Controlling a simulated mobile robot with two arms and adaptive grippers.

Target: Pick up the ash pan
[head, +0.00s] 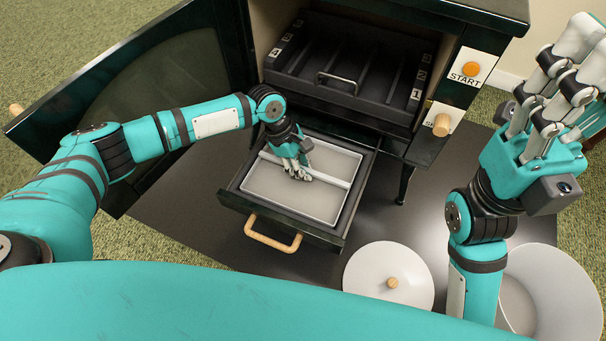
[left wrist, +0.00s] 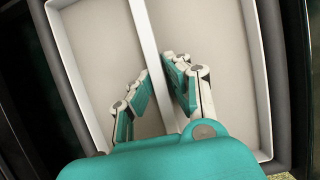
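The ash pan (head: 265,192) is a shallow light-grey tray with a white rim, lying in a pulled-out dark drawer (head: 229,198). A white bar (head: 334,181) crosses its middle, and the pan looks empty. My left gripper (head: 300,176) points down over the bar. In the left wrist view, the left gripper's fingers (left wrist: 158,70) stand on either side of the bar with a gap between them; contact is unclear. The pan's floor (left wrist: 95,50) shows on both sides. My right gripper (head: 556,88) is raised at the right, empty, with its fingers spread.
The drawer's wooden handle (head: 272,233) faces me. Above is a dark slotted rack (head: 345,70) inside the stove, whose door (head: 140,80) stands open at left. A round white lid (head: 375,272) and a white bin (head: 560,290) are at lower right. A START button (head: 471,69) is at upper right.

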